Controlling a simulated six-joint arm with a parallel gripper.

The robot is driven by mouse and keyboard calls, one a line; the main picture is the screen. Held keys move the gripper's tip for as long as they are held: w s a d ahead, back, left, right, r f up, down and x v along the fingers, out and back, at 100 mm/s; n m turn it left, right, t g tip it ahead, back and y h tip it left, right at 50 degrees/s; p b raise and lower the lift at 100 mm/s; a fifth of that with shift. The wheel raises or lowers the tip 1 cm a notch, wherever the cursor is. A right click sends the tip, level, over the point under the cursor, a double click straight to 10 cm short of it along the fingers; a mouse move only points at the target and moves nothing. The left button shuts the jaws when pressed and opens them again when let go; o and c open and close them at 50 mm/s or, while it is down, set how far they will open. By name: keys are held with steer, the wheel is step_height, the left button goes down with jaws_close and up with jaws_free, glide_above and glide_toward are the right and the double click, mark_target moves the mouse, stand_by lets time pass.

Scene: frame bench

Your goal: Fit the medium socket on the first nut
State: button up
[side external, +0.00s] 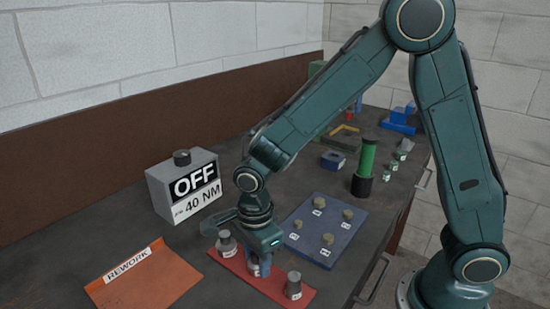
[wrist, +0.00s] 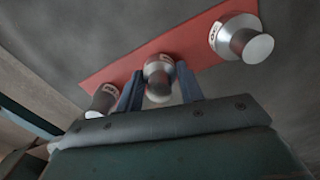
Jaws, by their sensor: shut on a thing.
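The medium socket (wrist: 158,78) is the middle one of three grey sockets on a red mat (side external: 232,266). My gripper (side external: 258,266) is low over the mat, with its two blue fingers shut on this socket, one on each side. In the wrist view the socket is upright between the fingers (wrist: 160,72). I cannot tell whether it still touches the mat. In the side view the gripper partly hides it. Several brass-coloured nuts, one of them here (side external: 319,203), stand on the blue plate (side external: 311,226) to the right; their labels are too small to read.
A grey box reading OFF and 40 NM (side external: 185,183) stands behind left. An orange REWORK sheet (side external: 143,277) lies front left. A green cylinder on a black base (side external: 366,165) stands beyond the plate.

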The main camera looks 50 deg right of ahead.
step_height(320, 180, up, 20)
steer(key=shift+f, duration=0.15)
stand_by(0.5)
steer(key=shift+d+f, duration=0.1)
stand_by(0.4)
steer(key=m, duration=0.6)
glide_above(329, 237)
step_height(329, 237, down, 11)
steer(key=shift+r, duration=0.2)
steer(key=shift+f, duration=0.1)
steer(key=shift+f, duration=2.75)
steer(key=shift+f, duration=1.25)
steer(key=o, duration=1.1)
